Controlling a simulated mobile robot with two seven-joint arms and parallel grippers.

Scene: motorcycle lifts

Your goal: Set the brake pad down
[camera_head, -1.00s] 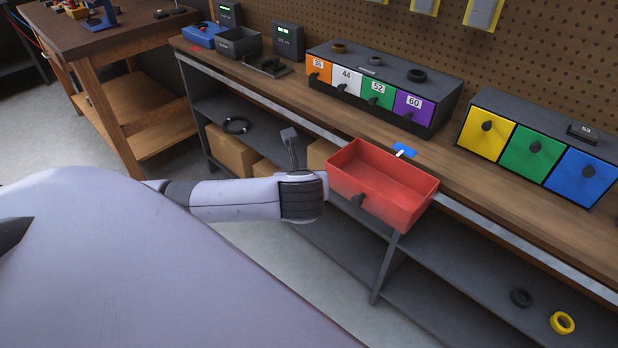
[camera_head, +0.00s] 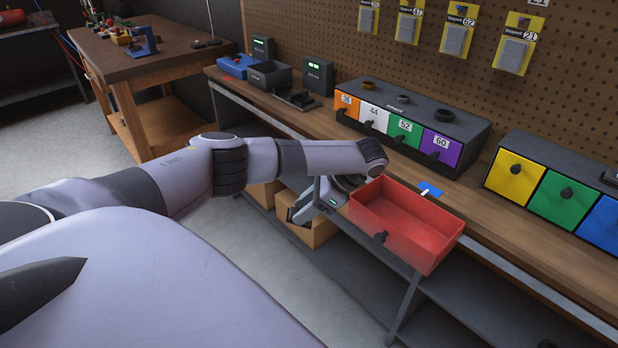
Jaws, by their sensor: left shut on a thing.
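My left arm reaches in from the left, and its gripper (camera_head: 308,211) hangs below the wrist, just left of the red drawer. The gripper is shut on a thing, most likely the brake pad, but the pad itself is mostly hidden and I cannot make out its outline. The red drawer (camera_head: 408,228) is pulled out beyond the bench's front edge; its visible inside looks empty. My right gripper is not in view.
The wooden workbench (camera_head: 505,237) has a row of numbered coloured drawers (camera_head: 404,128) on it. A blue patch (camera_head: 430,188) lies behind the red drawer. A dark bin (camera_head: 270,75) stands farther left. Cardboard boxes (camera_head: 313,231) sit on the shelf below. Carded packages (camera_head: 455,40) hang on the pegboard.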

